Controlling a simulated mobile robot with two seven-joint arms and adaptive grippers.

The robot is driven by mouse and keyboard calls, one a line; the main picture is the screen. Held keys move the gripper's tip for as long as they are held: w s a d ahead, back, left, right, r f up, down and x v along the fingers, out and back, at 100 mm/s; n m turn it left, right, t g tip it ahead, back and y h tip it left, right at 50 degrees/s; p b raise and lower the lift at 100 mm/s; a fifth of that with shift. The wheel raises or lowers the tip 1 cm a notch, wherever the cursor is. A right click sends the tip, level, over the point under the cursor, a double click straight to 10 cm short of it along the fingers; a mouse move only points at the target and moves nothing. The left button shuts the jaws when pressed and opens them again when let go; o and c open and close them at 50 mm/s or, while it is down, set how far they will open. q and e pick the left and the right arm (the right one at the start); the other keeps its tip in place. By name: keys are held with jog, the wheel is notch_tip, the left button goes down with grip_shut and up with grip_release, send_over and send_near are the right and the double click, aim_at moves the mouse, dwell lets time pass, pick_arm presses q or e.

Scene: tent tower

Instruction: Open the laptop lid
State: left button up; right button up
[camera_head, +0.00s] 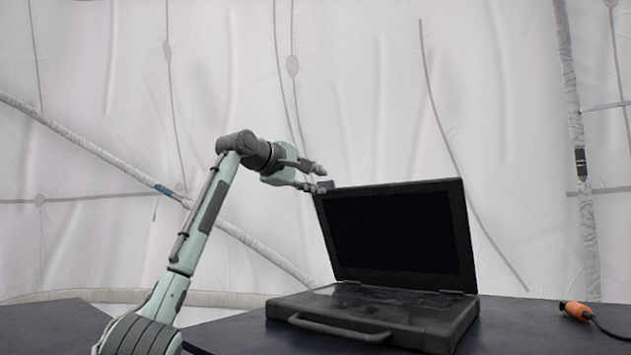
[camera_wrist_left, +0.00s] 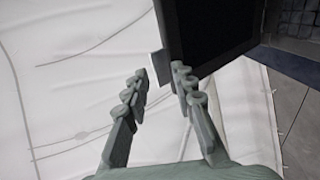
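A black, rugged laptop (camera_head: 375,312) stands on a dark table with its carry handle at the front. Its lid (camera_head: 398,232) is up, tilted a little back, and the dark screen faces me. My left gripper (camera_head: 322,178) is at the lid's upper left corner, its fingers apart with no object clearly between them. In the left wrist view the open fingers (camera_wrist_left: 157,78) point at the edge of the lid (camera_wrist_left: 210,35); I cannot tell whether one touches it. My right gripper is in neither view.
The dark table top (camera_head: 520,325) has free room right of the laptop. An orange connector with a cable (camera_head: 577,310) lies at the right. White tent walls with poles (camera_head: 80,140) stand behind.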

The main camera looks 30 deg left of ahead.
pick_arm(q)
jog(key=s+r, duration=0.1)
jog(key=s, duration=1)
jog(key=shift+s+a+r, duration=0.35)
jog(key=shift+a, duration=0.1)
